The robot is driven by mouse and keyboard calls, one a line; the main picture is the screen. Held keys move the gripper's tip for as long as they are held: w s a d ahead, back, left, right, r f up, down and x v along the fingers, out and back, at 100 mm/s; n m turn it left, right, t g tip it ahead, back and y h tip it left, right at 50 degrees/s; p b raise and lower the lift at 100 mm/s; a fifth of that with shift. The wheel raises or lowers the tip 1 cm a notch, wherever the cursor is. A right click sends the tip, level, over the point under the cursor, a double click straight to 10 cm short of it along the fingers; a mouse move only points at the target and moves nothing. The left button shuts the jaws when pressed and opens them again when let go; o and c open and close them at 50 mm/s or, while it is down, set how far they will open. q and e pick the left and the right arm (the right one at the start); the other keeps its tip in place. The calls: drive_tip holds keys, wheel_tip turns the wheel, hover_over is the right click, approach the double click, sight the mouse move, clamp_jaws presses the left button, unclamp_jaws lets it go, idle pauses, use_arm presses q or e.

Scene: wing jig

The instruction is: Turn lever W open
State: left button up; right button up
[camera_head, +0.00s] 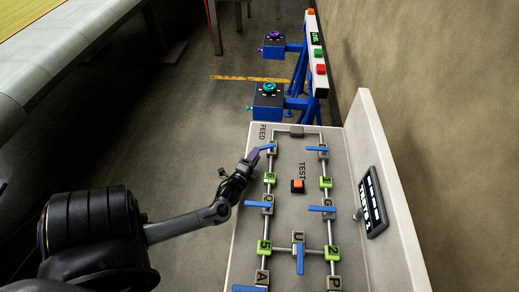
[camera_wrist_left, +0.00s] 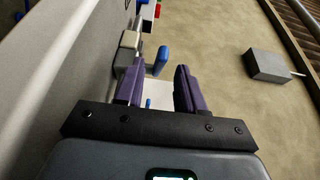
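A grey panel (camera_head: 236,262) carries a pipe loop with several blue levers and lettered blocks. I cannot read a W on any block. The upper-left blue lever (camera_head: 266,148), beside the word FEED, lies tilted across its valve. My left gripper (camera_head: 253,156) has its purple fingers right at that lever's outer end. In the left wrist view the fingers of my left gripper (camera_wrist_left: 158,88) are apart, with a blue lever (camera_wrist_left: 161,59) showing ahead between them. I cannot tell whether they touch it. My right gripper is not in view.
Other blue levers lie near, including the upper-right one (camera_head: 316,149) and the middle-left one (camera_head: 258,204). An orange button (camera_head: 298,185) sits mid-panel. A dark display (camera_head: 372,202) is on the right wall. Blue stands (camera_head: 268,98) stand beyond the panel. The floor left is clear.

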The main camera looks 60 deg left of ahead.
use_arm(q)
drive_tip(key=shift+v, duration=2.15)
